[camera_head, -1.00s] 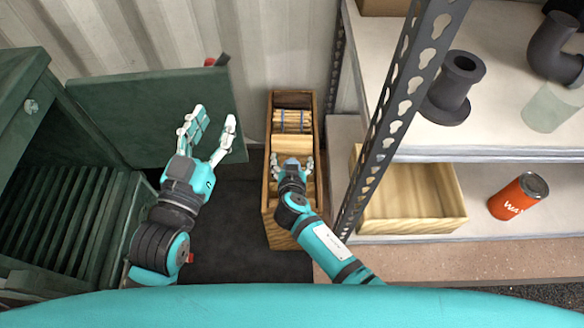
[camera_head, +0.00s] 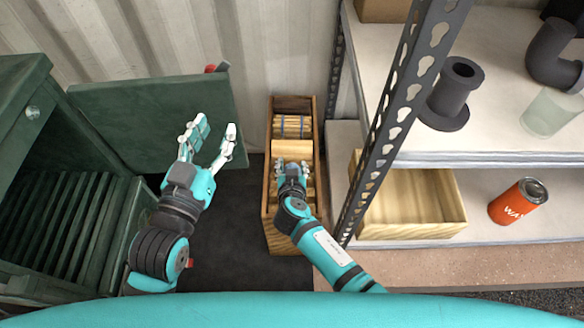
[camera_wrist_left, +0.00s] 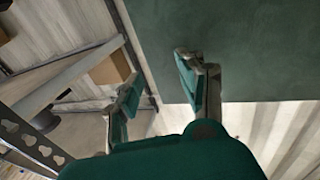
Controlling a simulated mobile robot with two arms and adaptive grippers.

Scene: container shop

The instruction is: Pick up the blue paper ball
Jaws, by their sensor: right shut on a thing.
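I cannot make out a blue paper ball in either view. My right gripper (camera_head: 292,164) is down in the long wooden box (camera_head: 268,205), in its nearer part. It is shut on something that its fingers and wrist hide. My left gripper (camera_head: 210,132) is open and empty in front of the green metal door, left of the box. Its two spread fingers also show in the left wrist view (camera_wrist_left: 160,85) with nothing between them.
A bundle of wooden pieces (camera_head: 292,126) lies in the box's far part. The open green door (camera_head: 150,125) and cabinet (camera_head: 25,130) stand left. A shelf post (camera_head: 390,125) rises on the right, beside a wooden bin (camera_head: 420,230), an orange can (camera_head: 518,202) and dark pipes (camera_head: 453,95).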

